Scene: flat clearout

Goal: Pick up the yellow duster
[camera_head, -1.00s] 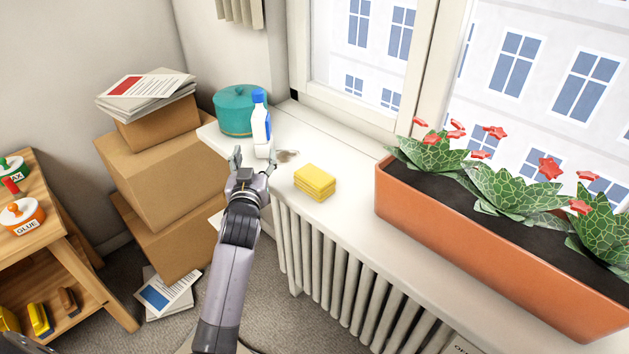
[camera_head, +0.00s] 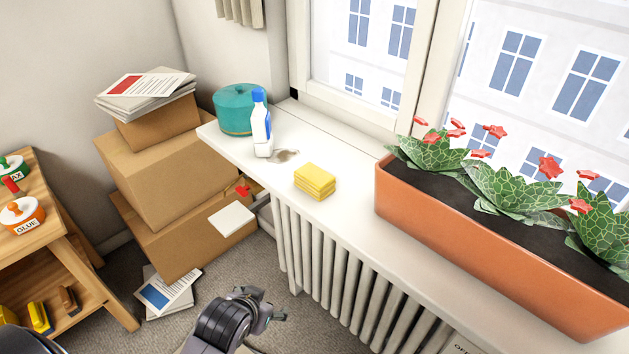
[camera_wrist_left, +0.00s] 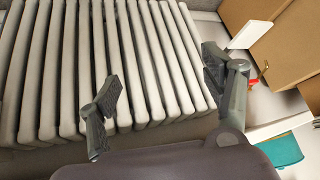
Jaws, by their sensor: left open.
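The yellow duster (camera_head: 315,181) lies folded on the white windowsill, left of the planter. My left gripper (camera_head: 264,305) is below the sill, in front of the radiator and over the carpet, to the lower left of the duster and well apart from it. In the left wrist view its two fingers (camera_wrist_left: 160,84) are spread with nothing between them, and the radiator lies behind. The duster does not show in the left wrist view. My right gripper is not in view.
A terracotta planter (camera_head: 470,240) fills the right of the sill. The radiator (camera_head: 330,260) stands below. Cardboard boxes (camera_head: 170,180) are stacked left.

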